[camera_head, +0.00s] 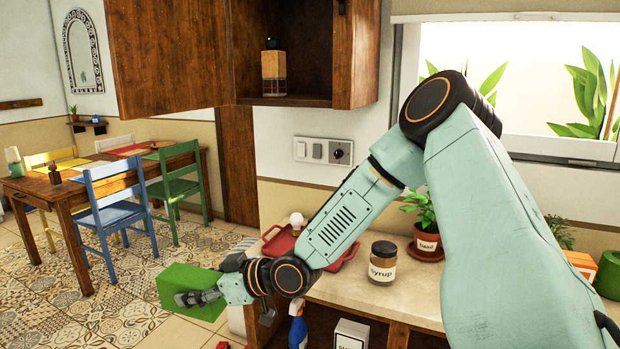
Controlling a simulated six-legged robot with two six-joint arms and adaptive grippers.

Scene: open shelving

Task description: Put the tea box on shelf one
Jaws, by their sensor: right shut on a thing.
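A green box (187,283), with no label that I can read, is in my right gripper (196,298) at the lower left. The gripper is shut on it and holds it off the floor, left of the counter. Part of the box is hidden behind the fingers. I cannot tell from its face whether it is the tea box. Open wooden shelving (298,101) hangs on the wall above the counter, and a tan and plaid box (273,72) stands in it. No shelf number shows. My left gripper is out of view.
The counter (345,288) holds a red tray (283,243), a syrup jar (382,264) and a basil pot (427,240). Below it are a blue spray bottle (298,328) and a white box (350,335). A dining table (60,190) with chairs stands at the left.

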